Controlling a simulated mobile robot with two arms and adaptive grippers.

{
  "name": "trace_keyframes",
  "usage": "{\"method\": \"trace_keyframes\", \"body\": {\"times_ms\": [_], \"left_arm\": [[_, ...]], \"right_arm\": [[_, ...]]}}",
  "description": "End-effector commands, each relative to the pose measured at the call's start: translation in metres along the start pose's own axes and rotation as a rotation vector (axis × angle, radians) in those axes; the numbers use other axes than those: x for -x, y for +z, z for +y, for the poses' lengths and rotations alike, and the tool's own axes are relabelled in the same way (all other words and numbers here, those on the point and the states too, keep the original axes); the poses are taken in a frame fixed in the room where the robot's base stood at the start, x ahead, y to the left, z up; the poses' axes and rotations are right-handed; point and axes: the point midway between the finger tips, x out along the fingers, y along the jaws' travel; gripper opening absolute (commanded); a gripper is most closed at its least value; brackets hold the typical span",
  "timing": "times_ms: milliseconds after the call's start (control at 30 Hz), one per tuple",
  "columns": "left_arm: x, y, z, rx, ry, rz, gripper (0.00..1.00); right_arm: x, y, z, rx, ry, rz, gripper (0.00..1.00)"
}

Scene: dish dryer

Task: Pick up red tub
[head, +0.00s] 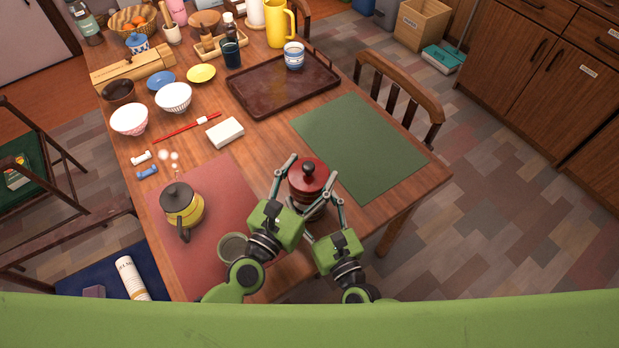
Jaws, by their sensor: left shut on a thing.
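The red tub (308,172), with a dark knob on its lid, is near the table's front edge, between the red mat and the green mat. My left gripper (304,177) is shut on the tub, its fingers around the tub's sides. My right gripper (325,215) is close in front and to the right of the tub; its fingers overlap the other gripper's, so I cannot tell how far apart they are. The grippers hide the lower part of the tub, and I cannot tell whether it touches the table.
A yellow kettle (184,207) stands on the red mat (222,185) at left. The green mat (360,145) is bare. A dark tray (275,88) with a blue-white cup (293,56) lies behind. A white block (225,133) and bowls stand at back left.

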Motion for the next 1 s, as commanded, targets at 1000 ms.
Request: {"method": "trace_keyframes", "body": {"times_ms": [1000], "left_arm": [[0.284, -0.001, -0.001, -0.001, -0.003, 0.004, 0.33]], "right_arm": [[0.000, 0.000, 0.000, 0.000, 0.000, 0.000, 0.31]]}}
